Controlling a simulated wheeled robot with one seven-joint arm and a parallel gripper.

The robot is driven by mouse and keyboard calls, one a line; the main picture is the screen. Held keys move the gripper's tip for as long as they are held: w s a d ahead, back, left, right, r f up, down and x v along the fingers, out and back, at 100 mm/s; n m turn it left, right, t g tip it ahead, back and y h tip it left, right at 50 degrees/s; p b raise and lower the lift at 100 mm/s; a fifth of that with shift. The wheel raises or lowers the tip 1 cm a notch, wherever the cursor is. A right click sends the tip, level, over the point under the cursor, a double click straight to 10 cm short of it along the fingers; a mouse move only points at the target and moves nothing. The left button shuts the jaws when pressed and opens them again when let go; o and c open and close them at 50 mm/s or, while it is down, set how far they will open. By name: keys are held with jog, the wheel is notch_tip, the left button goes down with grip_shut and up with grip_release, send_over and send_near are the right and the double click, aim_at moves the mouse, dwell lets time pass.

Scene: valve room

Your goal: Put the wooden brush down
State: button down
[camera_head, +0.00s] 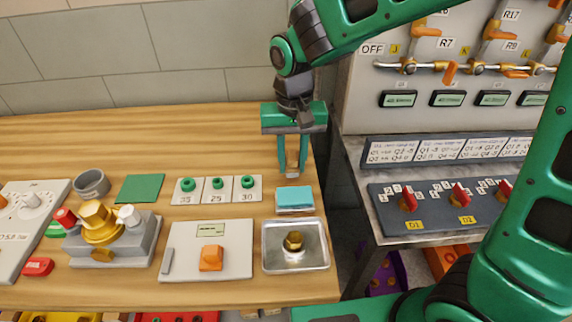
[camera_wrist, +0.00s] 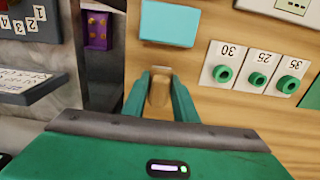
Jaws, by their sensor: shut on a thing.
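My gripper (camera_head: 292,168) hangs over the right end of the wooden table (camera_head: 90,140), its fingers pointing down. It is shut on the wooden brush (camera_head: 292,160), a small light-brown piece between the fingertips. The wrist view also shows the brush (camera_wrist: 160,92) between the green fingers, with bare table wood around it. Most of the brush is hidden by the fingers. I cannot tell whether its lower end touches the table. A light-blue block or pad (camera_head: 295,199) lies just in front of the gripper, apart from it.
A metal tray (camera_head: 268,264) holding a brass nut stands in front of the blue pad. Cards with green rings (camera_head: 217,189) lie to the left. The table's right edge is close to the gripper. A grey console (camera_head: 440,205) with red switches stands beyond a gap. Bare wood lies behind the cards.

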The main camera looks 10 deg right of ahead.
aim_at(292, 156)
jog(key=shift+f, duration=0.8)
jog(key=shift+f, duration=0.1)
jog(key=c, duration=1.4)
grip_release()
jog(key=shift+c, duration=0.2)
notch_tip(292, 156, up, 12)
jog(key=shift+r, duration=0.15)
